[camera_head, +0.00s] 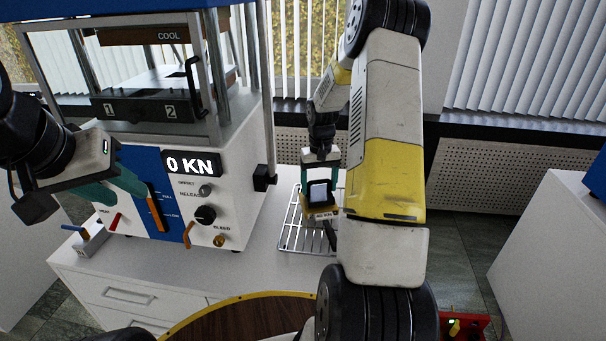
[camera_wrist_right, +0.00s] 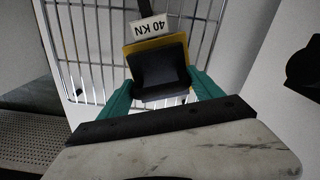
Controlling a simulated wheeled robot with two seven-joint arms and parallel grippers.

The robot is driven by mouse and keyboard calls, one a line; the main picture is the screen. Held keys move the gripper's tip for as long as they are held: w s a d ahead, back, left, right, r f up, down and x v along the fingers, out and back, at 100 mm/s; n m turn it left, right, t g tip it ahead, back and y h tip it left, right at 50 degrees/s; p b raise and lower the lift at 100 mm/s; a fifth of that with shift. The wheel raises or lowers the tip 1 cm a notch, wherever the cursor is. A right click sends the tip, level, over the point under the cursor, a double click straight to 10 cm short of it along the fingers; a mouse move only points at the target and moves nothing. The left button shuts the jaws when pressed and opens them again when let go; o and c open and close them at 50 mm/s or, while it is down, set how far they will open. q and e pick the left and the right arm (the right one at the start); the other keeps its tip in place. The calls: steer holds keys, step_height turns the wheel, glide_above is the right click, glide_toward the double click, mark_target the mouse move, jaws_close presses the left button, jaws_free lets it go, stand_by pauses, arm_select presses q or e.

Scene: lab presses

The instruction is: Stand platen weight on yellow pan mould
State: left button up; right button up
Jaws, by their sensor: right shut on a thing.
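My right gripper (camera_head: 320,188) points down over the wire rack beside the press. Its teal fingers (camera_wrist_right: 164,92) are shut on a dark block, which I take to be the platen weight (camera_wrist_right: 162,68). The weight hides most of the mould. I cannot tell whether weight and mould touch. My left gripper (camera_head: 130,188) is empty and open in front of the press, away from both.
The wire rack (camera_head: 290,236) lies on the white bench (camera_head: 250,275). The press (camera_head: 240,200) stands left of it, reading "0 KN", with a tray (camera_head: 140,106) marked 1 and 2. A round wooden surface (camera_head: 240,318) is at the front. My right arm covers the view right of the rack.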

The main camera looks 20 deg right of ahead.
steer(key=shift+w+f, duration=0.1)
steer(key=shift+f, duration=0.25)
stand_by(0.7)
steer(key=o, duration=1.6)
steer(key=shift+f, duration=0.1)
